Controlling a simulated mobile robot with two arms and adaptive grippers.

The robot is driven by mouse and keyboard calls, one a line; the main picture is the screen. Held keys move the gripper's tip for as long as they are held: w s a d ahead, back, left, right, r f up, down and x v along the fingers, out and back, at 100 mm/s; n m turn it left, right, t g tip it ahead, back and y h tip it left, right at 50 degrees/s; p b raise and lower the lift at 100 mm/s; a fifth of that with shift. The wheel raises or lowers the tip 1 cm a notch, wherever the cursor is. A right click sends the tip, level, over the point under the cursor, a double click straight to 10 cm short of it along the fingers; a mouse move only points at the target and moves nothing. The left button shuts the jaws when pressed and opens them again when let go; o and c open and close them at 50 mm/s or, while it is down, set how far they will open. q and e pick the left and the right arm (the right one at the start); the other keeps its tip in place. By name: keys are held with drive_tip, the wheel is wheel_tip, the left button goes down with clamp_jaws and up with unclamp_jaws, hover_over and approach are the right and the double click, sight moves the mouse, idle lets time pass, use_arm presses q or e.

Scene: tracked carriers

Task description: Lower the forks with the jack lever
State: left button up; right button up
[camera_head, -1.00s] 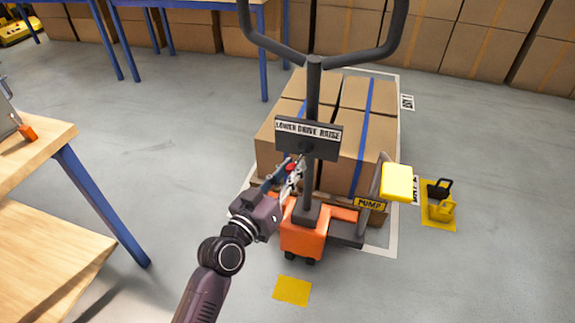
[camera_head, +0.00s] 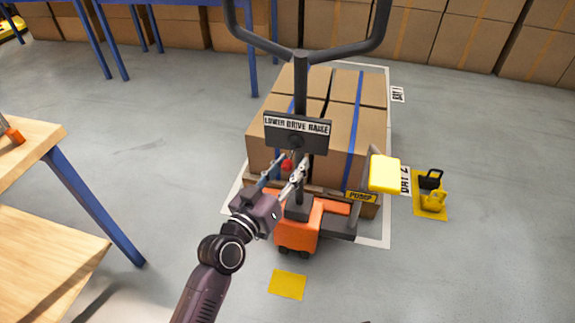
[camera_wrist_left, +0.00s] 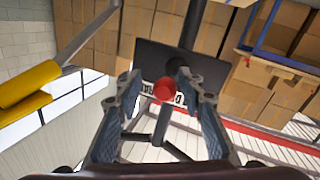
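The jack lever's red knob (camera_head: 287,166) shows below the dark control plate (camera_head: 297,149), which is lettered LOWER DRIVE RAISE. In the left wrist view the red knob (camera_wrist_left: 164,90) lies in line with the gap between my fingers, in front of the plate (camera_wrist_left: 205,66). My left gripper (camera_head: 283,172) is open, its fingers either side of the knob in view. Gaps show between knob and fingers, so it is not gripped. The lever's rod is mostly hidden. The jack's orange body (camera_head: 297,236) stands below. My right gripper is not in view.
Strapped cartons (camera_head: 370,125) sit on a pallet behind the jack mast. A yellow pump pedal (camera_head: 384,174) sticks out at the right. A wooden table (camera_head: 30,140) stands at the left. Floor between is clear.

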use_arm(q)
drive_tip(key=shift+a, duration=0.25)
drive_tip(key=shift+s+a, duration=0.15)
drive_tip(key=shift+s, duration=0.05)
drive_tip(key=v, duration=1.1)
drive_tip(key=shift+s, duration=0.2)
